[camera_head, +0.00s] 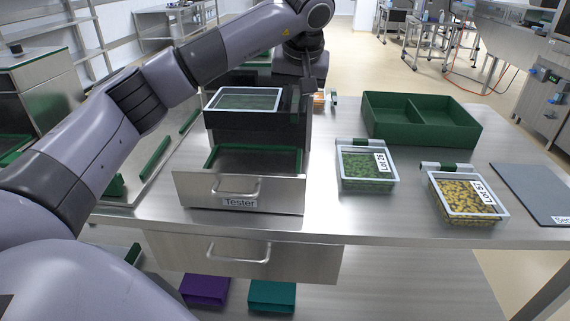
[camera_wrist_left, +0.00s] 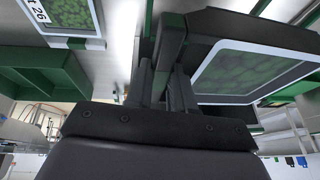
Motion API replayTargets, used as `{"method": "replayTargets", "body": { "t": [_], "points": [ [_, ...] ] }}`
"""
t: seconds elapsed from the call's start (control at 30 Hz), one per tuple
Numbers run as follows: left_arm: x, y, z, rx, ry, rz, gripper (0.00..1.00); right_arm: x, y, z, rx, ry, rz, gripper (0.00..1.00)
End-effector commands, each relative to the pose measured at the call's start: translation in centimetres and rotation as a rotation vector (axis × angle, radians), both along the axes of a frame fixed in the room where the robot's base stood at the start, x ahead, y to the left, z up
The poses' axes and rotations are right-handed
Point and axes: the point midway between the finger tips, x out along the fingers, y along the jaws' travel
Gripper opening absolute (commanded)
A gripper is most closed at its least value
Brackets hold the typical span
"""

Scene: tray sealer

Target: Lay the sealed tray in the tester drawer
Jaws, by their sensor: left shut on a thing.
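The sealed tray (camera_head: 225,118) has black walls and a grey-rimmed clear top over green contents. It is held about level above the open tester drawer (camera_head: 285,198), apart from it. The drawer is steel with a green-edged inside and a "Tester" label; the tray partly covers its back. My left gripper (camera_head: 304,88) is at the tray's right side, shut on a black upright part there. In the left wrist view the gripper (camera_wrist_left: 168,80) is shut on this part, with the sealed tray (camera_wrist_left: 250,62) at the right. My right gripper is not in view.
Right of the drawer stand a green-filled "Lot 26" tray (camera_head: 366,185) and a yellow-filled "Lot 51" tray (camera_head: 462,212). A green divided crate (camera_head: 450,142) is behind them, and a grey mat (camera_head: 540,188) at the right. A second drawer (camera_head: 300,265) is below the bench top.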

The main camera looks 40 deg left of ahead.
Motion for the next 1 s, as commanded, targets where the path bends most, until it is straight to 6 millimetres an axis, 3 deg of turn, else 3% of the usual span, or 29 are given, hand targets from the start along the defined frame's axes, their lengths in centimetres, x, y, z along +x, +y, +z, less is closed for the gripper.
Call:
{"method": "replayTargets", "body": {
  "t": [0.1, 0.3, 0.57, 0.8, 1.0],
  "points": [
    [-0.1, 0.0, -3.6, 0.002, 0.002, -0.001, 0.00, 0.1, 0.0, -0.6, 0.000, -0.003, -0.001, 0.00],
    [-0.1, 0.0, -8.0, 0.000, 0.000, 0.000, 0.00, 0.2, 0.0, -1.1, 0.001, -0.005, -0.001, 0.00],
    [0.0, 0.0, -10.1, 0.001, -0.002, 0.001, 0.00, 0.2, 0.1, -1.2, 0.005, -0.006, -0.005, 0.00],
    [0.0, 0.0, -13.5, 0.001, -0.001, 0.000, 0.00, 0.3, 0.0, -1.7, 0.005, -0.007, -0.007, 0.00],
    [0.0, 0.0, -13.9, 0.000, -0.004, 0.000, 0.00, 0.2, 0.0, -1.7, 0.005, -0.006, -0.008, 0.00]
  ]
}}
